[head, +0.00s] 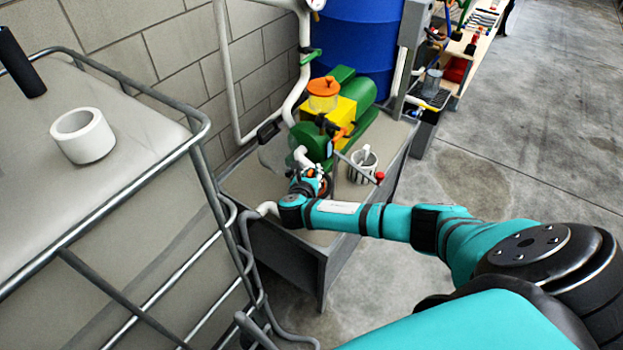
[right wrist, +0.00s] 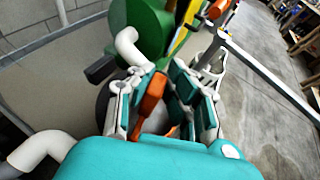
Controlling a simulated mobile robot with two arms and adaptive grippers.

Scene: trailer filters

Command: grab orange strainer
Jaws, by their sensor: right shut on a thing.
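My right gripper (head: 318,180) is low over the bench, in front of the green and yellow pump. In the right wrist view, its fingers (right wrist: 160,90) are shut on an orange piece (right wrist: 150,98), which I take to be the orange strainer. The fingers and the wrist hide much of it, and only a small bit of orange shows in the head view. My left gripper is in neither view.
The pump (head: 345,108) carries a clear bowl with an orange lid (head: 323,87). A white-grey basket (head: 362,168) and a red-knobbed lever (head: 379,176) are close to the right arm. A caged tank with a white ring (head: 82,135) stands left.

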